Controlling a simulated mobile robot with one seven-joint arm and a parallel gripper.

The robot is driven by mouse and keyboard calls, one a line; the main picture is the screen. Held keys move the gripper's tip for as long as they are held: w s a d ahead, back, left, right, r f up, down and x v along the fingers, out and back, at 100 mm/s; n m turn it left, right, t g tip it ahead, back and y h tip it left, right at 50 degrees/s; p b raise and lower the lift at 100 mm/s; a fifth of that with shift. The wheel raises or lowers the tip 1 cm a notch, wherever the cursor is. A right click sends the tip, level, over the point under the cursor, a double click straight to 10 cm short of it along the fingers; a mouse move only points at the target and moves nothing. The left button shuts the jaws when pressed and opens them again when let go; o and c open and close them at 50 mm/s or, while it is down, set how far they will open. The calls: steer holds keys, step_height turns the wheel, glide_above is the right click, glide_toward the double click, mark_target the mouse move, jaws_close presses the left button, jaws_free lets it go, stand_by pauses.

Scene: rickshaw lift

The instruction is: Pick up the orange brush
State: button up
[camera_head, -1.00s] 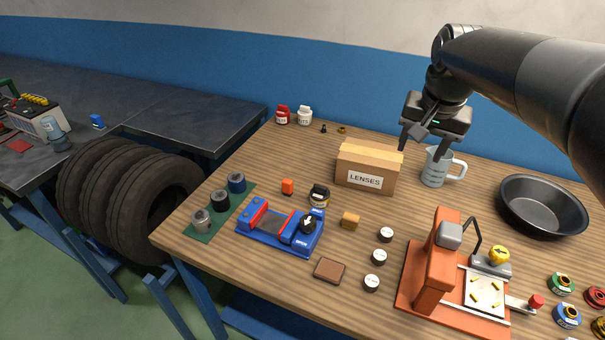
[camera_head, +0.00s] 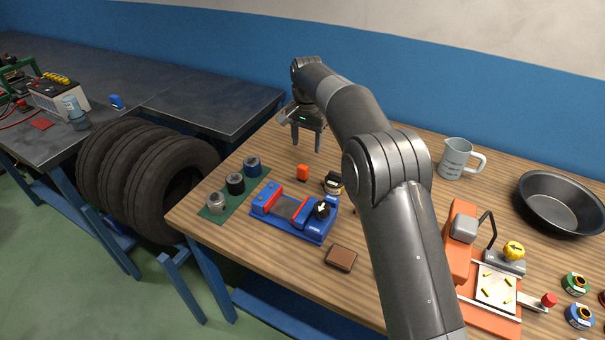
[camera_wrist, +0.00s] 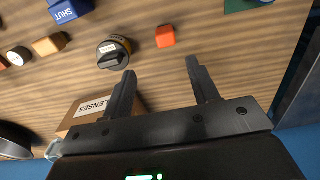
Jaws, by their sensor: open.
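A small orange block-like piece (camera_head: 303,172), which I take to be the orange brush, sits on the wooden table; it also shows near the top middle of the wrist view (camera_wrist: 165,36). I cannot make out bristles. My gripper (camera_head: 306,144) is open and empty, pointing down above the table, behind the orange piece in the head view. In the wrist view, my gripper's two fingers (camera_wrist: 160,68) stand wide apart, with bare wood between them and the orange piece beyond their tips.
A blue fixture (camera_head: 290,218) and green mat (camera_head: 210,213) are nearer the front. The LENSES box (camera_wrist: 88,112) is hidden by my arm in the head view. A brown block (camera_head: 341,257) lies at the front.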

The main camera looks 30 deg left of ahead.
mark_target(303, 167)
steer(key=shift+s+a+f, duration=0.2)
steer(key=shift+a+f, duration=0.6)
steer(key=shift+f, duration=0.05)
steer(key=f, duration=1)
steer(key=shift+w+d+f, duration=0.1)
steer(key=shift+d+f, duration=0.1)
steer(key=shift+f, duration=0.05)
steer(key=c, duration=1.1)
